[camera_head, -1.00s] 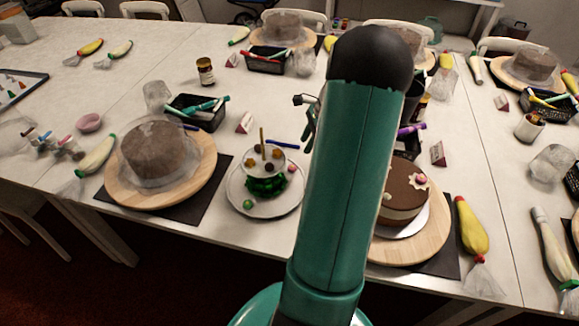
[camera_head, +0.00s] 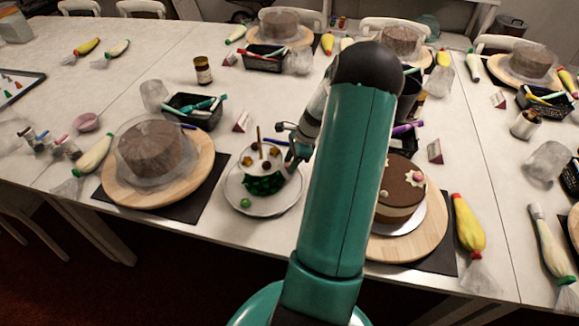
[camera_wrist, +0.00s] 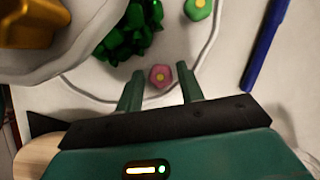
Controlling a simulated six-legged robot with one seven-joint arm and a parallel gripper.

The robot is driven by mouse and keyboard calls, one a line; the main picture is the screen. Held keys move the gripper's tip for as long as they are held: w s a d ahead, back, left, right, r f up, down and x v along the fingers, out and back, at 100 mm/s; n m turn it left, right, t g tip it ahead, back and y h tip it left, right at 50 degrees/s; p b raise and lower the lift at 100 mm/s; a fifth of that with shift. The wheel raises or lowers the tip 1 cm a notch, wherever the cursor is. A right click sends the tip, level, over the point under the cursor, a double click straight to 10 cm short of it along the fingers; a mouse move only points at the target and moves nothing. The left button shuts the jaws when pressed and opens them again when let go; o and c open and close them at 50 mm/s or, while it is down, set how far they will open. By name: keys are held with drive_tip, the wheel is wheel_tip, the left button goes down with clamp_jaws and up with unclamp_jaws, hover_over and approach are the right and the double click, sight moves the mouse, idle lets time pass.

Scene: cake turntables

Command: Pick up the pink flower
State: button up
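The pink flower (camera_wrist: 160,76) is a small piece on the white plate (camera_wrist: 208,45) in the wrist view, close to the plate's rim. My gripper (camera_wrist: 160,72) is open, with one finger on each side of the flower and a visible gap to both. I cannot tell how high the fingertips are above the plate. In the head view my gripper (camera_head: 292,158) is over the right side of the plate (camera_head: 237,197), and the pink flower cannot be made out there.
Green leaves (camera_wrist: 128,38) and a green flower (camera_wrist: 197,9) lie on the same plate. A raised white tier (camera_wrist: 75,50) with a gold piece (camera_wrist: 30,22) stands close at left. A blue pen (camera_wrist: 265,45) lies beyond the plate. A chocolate cake (camera_head: 400,185) stands right of my arm.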

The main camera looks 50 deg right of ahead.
drive_tip(key=c, duration=0.7)
